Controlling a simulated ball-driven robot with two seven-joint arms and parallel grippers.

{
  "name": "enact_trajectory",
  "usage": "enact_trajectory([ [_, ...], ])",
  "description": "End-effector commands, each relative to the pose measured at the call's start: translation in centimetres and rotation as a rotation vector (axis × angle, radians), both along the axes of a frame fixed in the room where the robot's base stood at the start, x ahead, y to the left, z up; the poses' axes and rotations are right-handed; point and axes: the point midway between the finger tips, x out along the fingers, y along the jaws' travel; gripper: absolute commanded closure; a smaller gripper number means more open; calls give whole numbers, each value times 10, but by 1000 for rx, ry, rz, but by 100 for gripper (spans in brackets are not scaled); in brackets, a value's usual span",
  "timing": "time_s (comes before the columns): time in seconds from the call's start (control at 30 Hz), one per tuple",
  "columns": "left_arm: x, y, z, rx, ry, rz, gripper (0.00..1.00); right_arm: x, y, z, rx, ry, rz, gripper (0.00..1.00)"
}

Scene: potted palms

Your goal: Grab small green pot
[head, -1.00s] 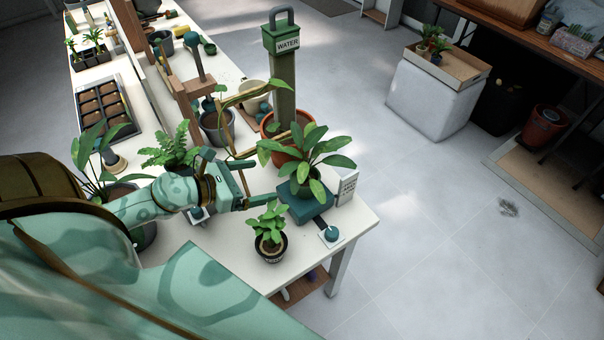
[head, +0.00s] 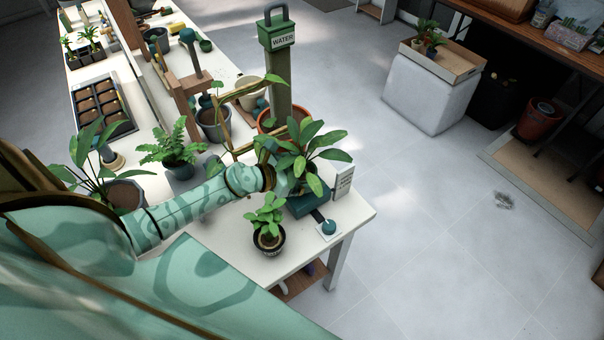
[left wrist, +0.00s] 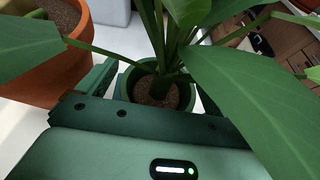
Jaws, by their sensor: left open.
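The small green pot (left wrist: 122,88) shows in the left wrist view, with brown soil and a broad-leaved plant (head: 314,150) in it. In the head view leaves and my arm mostly hide the pot, above a dark green scale-like stand (head: 312,204) near the table's corner. My left gripper (head: 279,178) is open at the pot, its tips largely hidden by leaves in the head view. In the left wrist view one finger stands just left of the pot, and a large leaf hides most of the other side. I cannot tell whether the fingers touch it. My right gripper is not in view.
A small dark pot with a leafy plant (head: 268,236) stands in front of my left forearm. A terracotta pot (left wrist: 55,65) is close to the left finger. A tall green WATER post (head: 279,80) and a small sign (head: 344,182) stand nearby.

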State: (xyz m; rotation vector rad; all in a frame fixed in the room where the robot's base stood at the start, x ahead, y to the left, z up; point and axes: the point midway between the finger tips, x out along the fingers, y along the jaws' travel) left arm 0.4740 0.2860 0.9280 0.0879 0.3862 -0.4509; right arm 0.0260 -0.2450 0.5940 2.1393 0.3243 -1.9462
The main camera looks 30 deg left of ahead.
Motion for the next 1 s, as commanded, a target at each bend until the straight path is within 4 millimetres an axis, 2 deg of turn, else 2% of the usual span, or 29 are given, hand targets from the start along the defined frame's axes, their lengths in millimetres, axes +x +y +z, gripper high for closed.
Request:
enact_trajectory([
  [0.1,10,-4,-5,1,-1,1,8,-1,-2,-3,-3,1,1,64],
  [0.33,11,-5,-5,2,-1,0,8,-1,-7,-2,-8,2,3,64],
  [0.5,11,-5,-5,1,-1,1,55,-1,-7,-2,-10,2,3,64],
  [0.83,11,-5,-3,2,-1,0,56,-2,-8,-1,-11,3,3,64],
  [1.0,11,-5,8,3,-3,-2,56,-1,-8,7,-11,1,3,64],
])
